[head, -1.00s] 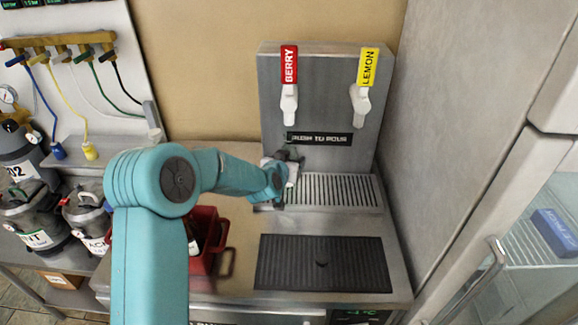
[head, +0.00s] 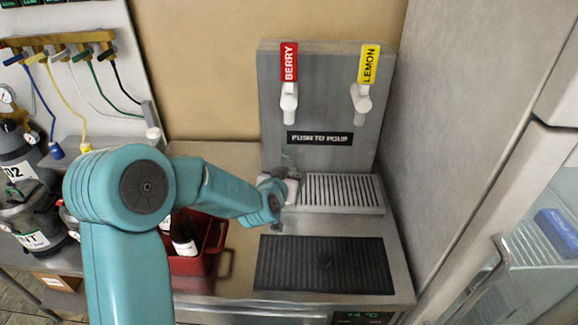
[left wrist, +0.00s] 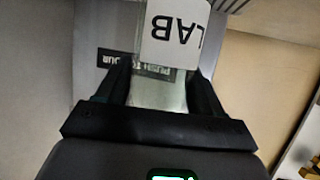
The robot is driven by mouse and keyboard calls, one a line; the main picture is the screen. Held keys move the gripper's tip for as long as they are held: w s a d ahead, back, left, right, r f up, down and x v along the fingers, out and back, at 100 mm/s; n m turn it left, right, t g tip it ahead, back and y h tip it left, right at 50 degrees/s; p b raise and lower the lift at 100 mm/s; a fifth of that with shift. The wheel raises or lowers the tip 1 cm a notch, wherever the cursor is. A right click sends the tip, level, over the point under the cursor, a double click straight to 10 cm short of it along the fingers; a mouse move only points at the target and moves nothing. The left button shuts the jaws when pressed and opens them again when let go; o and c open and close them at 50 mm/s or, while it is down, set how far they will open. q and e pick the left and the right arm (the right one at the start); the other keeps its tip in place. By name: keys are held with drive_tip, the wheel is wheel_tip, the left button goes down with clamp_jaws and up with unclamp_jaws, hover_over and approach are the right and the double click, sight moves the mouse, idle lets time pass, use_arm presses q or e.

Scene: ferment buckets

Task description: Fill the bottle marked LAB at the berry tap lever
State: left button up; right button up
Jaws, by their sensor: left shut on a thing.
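The bottle marked LAB (left wrist: 158,93) is between the fingers of my left gripper (left wrist: 160,88) in the left wrist view. Its white label reads LAB upside down there, above clear glass. In the head view my left gripper (head: 284,187) is at the left end of the drip grate, low in front of the dispenser, and mostly hides the bottle. The berry tap lever (head: 289,62) is red, with a white spout (head: 289,100) above my gripper. The bottle is below the spout; whether it is exactly under it I cannot tell. My right gripper is not in view.
The yellow lemon lever (head: 368,64) is right of the berry one. The drip grate (head: 340,190) and a black ribbed mat (head: 325,265) are clear. A red crate (head: 217,240) with dark bottles stands left, partly behind my arm. A steel wall and fridge door close the right side.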

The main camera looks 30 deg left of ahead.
use_arm(q)
drive_tip(key=s+d, duration=0.3)
drive_tip(key=s, duration=0.2)
drive_tip(key=shift+s+d+b, duration=0.15)
drive_tip(key=shift+b, duration=0.3)
